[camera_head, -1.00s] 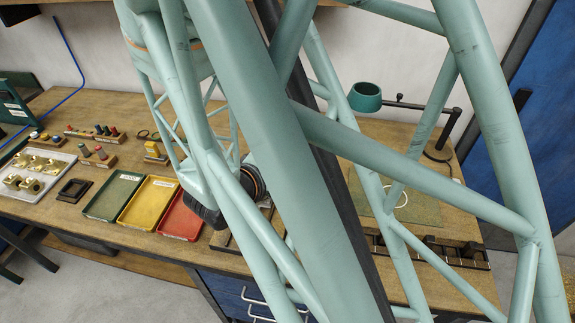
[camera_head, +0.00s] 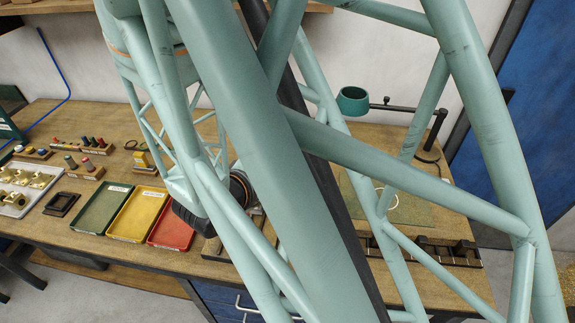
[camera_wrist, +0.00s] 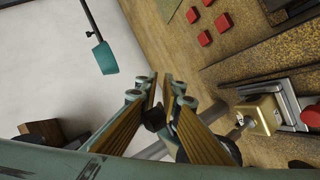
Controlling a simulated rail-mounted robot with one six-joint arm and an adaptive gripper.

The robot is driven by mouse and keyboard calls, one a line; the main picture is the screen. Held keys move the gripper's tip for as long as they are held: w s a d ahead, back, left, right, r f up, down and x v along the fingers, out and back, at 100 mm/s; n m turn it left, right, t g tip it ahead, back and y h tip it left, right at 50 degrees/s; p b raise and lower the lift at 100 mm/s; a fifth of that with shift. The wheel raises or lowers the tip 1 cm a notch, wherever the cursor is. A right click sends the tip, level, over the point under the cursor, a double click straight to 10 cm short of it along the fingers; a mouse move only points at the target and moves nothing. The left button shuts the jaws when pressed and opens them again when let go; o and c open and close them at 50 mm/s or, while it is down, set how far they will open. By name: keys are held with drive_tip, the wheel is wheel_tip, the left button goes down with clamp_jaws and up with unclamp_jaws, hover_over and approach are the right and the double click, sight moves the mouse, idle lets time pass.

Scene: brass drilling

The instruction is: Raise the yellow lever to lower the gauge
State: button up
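I cannot pick out a yellow lever or a gauge for certain in either view. In the wrist view my gripper (camera_wrist: 161,82) is open, its two long fingers with brass-coloured pads apart. A black knob (camera_wrist: 154,117) shows in the gap between the fingers; whether it touches them I cannot tell. A grey rod (camera_wrist: 152,151) runs behind the fingers. To the right, a square brass block (camera_wrist: 259,114) sits in a grey clamp (camera_wrist: 290,101). In the head view my own frame hides the middle of the bench, and my fingers are not visible.
The wooden bench (camera_head: 40,232) carries green (camera_head: 100,209), yellow (camera_head: 138,215) and red (camera_head: 172,228) trays. A green cup (camera_head: 352,100) on a dark arm stands at right.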

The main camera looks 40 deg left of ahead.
drive_tip(key=shift+o, duration=1.6)
drive_tip(key=shift+f, duration=0.1)
